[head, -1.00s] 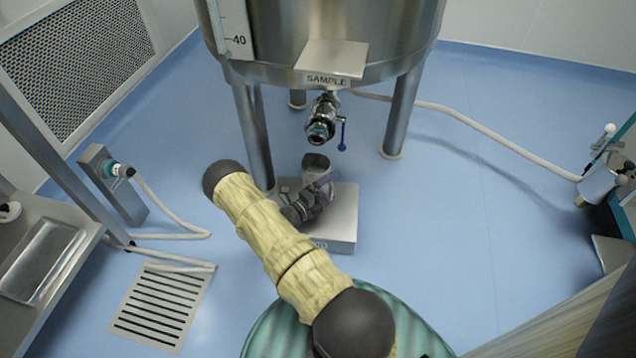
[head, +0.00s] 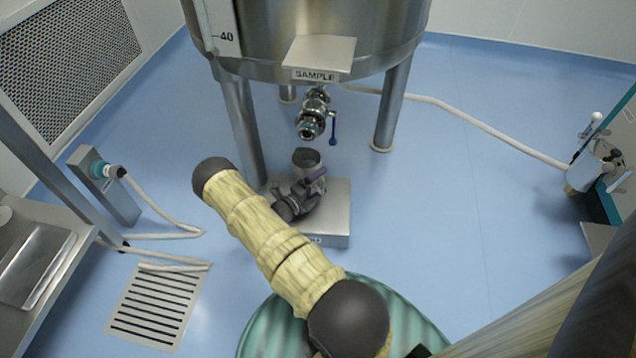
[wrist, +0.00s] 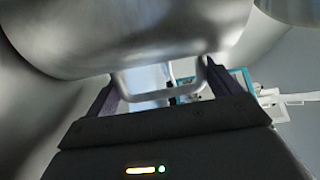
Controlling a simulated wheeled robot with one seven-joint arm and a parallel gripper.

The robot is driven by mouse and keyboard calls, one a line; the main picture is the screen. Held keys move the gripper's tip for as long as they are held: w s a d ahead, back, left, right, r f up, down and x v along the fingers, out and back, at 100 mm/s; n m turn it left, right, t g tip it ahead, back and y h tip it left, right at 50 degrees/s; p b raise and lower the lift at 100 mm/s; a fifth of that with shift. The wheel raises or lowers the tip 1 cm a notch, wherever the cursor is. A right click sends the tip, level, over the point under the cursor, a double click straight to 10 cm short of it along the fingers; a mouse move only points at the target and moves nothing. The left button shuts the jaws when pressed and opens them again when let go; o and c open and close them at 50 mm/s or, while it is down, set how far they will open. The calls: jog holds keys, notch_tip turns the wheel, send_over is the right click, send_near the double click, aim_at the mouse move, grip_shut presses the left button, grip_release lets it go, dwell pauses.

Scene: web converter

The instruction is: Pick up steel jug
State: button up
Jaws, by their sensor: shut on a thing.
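The steel jug (head: 306,157) is a small grey metal vessel in the head view, below the sample valve (head: 312,122) and over the low steel platform (head: 335,212). My gripper (head: 317,178) is at its near right side. In the wrist view the jug's rounded body (wrist: 130,40) fills the top, and its looped handle (wrist: 160,85) lies between the fingers of my gripper (wrist: 158,92). The gripper is shut on the handle. My arm and hand hide the jug's lower part, so I cannot tell whether its base touches the platform.
The large steel tank (head: 310,30) stands behind on several legs, one (head: 243,130) close to the jug's left. A hose (head: 470,118) crosses the floor at the right. A floor drain (head: 155,305) and a steel bench (head: 40,265) are at the left. Blue floor right of the platform is clear.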

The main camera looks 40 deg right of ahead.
notch_tip(320, 180, up, 3)
jog(key=shift+d+r+p, duration=0.1)
jog(key=shift+r+p, duration=0.05)
jog(key=shift+p, duration=1.05)
jog(key=s+a+p, duration=0.1)
jog(key=a+p, duration=0.5)
jog(key=a, duration=1.2)
jog(key=shift+s, duration=0.2)
